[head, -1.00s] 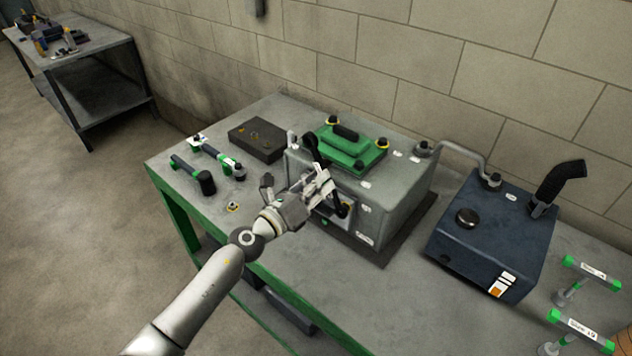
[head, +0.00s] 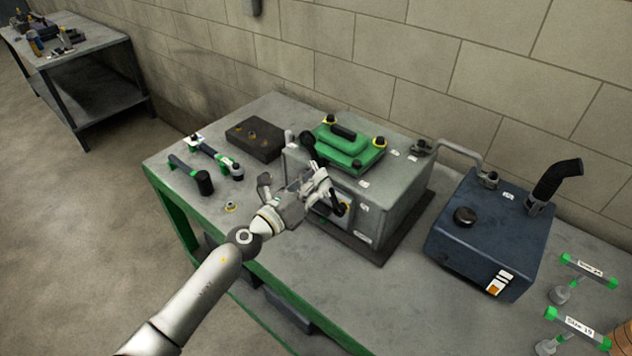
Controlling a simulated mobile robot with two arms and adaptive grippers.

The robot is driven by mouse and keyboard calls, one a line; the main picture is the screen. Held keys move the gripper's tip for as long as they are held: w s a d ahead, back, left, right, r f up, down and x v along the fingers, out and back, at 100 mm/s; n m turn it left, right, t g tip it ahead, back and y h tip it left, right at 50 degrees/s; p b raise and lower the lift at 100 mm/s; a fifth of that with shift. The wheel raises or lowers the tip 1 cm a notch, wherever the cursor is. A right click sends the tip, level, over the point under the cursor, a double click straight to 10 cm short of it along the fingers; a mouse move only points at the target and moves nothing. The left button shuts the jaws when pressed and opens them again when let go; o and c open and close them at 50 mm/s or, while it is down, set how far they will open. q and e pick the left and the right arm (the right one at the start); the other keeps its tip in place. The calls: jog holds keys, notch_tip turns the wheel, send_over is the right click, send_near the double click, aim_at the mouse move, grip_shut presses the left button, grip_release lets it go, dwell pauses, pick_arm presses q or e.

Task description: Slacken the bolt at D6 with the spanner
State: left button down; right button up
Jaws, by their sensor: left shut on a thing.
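My left gripper (head: 318,187) is at the front of the grey engine block (head: 400,205), near its upper front edge. A black part (head: 340,207) shows on the front face just below the fingers. My right gripper is not in view.
A green cover (head: 345,150) sits on the block. A dark tray (head: 254,139) and green-handled tools (head: 207,150) lie to the left. A blue tank (head: 480,240) with a black hose stands right. Labelled green stands (head: 580,328) are at far right.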

pick_arm(q)
jog(key=shift+d, duration=0.1)
jog(key=shift+x, duration=0.8)
